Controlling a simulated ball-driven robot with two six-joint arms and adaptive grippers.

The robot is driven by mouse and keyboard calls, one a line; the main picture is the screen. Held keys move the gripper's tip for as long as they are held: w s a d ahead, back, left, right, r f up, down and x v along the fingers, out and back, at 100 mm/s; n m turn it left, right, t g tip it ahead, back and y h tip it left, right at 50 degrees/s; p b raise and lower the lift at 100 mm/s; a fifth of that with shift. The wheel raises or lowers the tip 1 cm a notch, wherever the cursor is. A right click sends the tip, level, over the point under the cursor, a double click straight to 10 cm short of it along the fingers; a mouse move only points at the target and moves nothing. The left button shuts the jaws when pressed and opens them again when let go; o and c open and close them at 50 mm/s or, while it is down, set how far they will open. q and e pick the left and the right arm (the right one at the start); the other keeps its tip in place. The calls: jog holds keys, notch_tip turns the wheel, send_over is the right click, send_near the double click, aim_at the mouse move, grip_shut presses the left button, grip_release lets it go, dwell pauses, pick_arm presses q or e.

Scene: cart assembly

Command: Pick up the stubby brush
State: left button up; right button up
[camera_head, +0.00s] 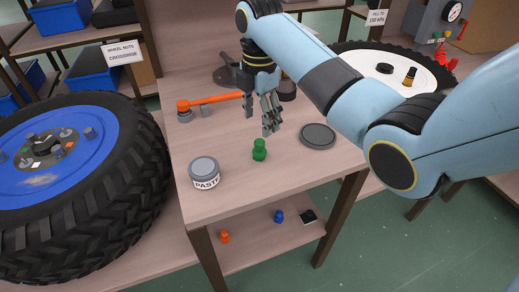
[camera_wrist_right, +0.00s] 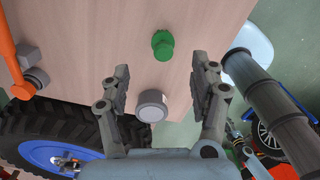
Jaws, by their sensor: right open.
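A short, stubby green piece (camera_head: 259,149) stands on the wooden table; it also shows near the top of the right wrist view (camera_wrist_right: 162,45). No bristles can be made out on it, so I cannot tell whether it is the stubby brush. A small black-and-yellow piece (camera_head: 410,76) on the white wheel is also too small to identify. My right gripper (camera_head: 259,118) is open and empty above the table, behind the green piece and apart from it. My left gripper is not in view.
A paste can (camera_head: 204,172) stands left of the green piece, and a dark round disc (camera_head: 318,135) lies to its right. An orange-handled tool (camera_head: 215,101) lies behind. Small pieces lie on the lower shelf (camera_head: 255,245).

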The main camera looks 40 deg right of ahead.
aim_at(259, 140)
jog(key=f, duration=0.9)
jog(key=shift+s+a+f+b, duration=0.15)
jog(key=shift+s+a+b, duration=0.1)
jog(key=shift+b, duration=0.1)
jog(key=c, duration=1.2)
jog(key=shift+d, duration=0.1)
notch_tip(259, 140, up, 5)
jog(key=shift+w+f+p, duration=0.1)
jog(key=shift+f+p, duration=0.05)
jog(key=shift+p, duration=0.15)
jog(key=w+a+r, duration=0.1)
jog(key=a+r, duration=0.1)
jog(key=a, duration=0.1)
jog(key=a+r, duration=0.2)
jog(key=a, duration=0.2)
jog(key=w+a+r, duration=0.1)
jog(key=a+r, duration=0.1)
jog(key=a, duration=0.2)
jog(key=shift+w+a+r+b, duration=0.2)
jog(key=shift+w+r+b, duration=0.05)
jog(key=shift+w+b, duration=0.1)
